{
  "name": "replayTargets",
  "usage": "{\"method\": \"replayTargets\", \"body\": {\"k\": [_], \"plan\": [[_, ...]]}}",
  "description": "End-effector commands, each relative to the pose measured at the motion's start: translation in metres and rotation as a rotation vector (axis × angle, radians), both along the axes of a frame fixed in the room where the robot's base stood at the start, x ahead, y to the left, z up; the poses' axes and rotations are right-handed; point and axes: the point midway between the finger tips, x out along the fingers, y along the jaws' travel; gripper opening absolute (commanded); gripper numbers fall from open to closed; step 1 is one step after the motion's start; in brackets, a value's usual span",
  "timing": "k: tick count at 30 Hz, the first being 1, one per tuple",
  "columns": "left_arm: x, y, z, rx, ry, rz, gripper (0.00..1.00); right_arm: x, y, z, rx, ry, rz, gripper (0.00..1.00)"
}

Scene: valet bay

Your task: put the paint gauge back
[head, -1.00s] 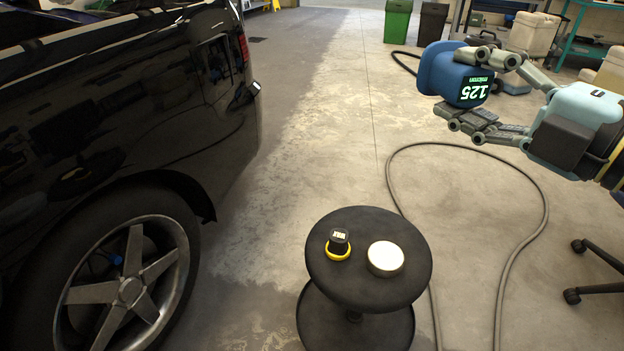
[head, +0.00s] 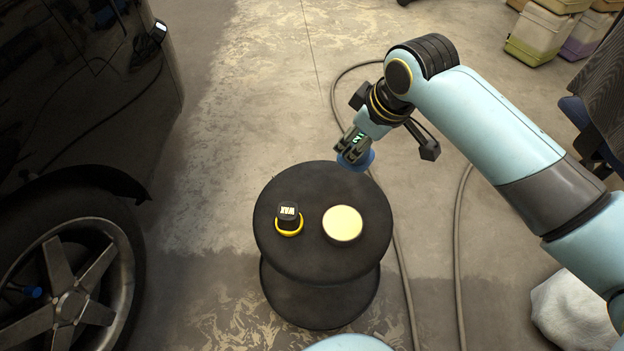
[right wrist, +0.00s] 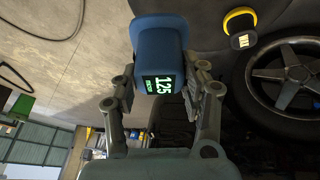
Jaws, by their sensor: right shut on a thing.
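The paint gauge is a blue block with a lit green display. In the right wrist view the gauge (right wrist: 157,45) sits between both fingers, its display reading 125. My right gripper (right wrist: 160,85) is shut on it. In the head view my right gripper (head: 352,150) is at the far right edge of the round black stool, with only a blue part of the gauge (head: 357,161) showing beneath the fingers. I cannot tell whether the gauge touches the stool (head: 318,262). My left gripper is not in view.
On the stool top are a black WAX piece (head: 288,212) in a yellow ring and a round pale-topped tin (head: 343,223). A black car (head: 85,95) stands at left. A hose (head: 462,240) lies on the floor. The stool's far part is clear.

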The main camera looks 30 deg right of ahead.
Motion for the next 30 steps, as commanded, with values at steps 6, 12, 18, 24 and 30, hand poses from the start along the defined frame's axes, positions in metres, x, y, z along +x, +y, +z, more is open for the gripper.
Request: {"method": "replayTargets", "body": {"k": [6, 12, 18, 24, 30], "plan": [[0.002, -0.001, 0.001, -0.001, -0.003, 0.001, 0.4, -0.017, -0.011, -0.027, 0.124, 0.034, -0.225, 0.1], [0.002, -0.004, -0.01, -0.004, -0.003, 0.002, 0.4, 0.0, 0.0, -0.047, 0.152, 0.035, -0.267, 0.1], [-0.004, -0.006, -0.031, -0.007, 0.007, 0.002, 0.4, 0.044, 0.025, -0.079, 0.151, 0.035, -0.264, 0.1], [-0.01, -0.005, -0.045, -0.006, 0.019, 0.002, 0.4, 0.075, 0.042, -0.098, 0.148, 0.034, -0.262, 0.1], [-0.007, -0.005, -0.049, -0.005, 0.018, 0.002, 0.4, 0.082, 0.046, -0.107, 0.145, 0.035, -0.262, 0.1]]}}
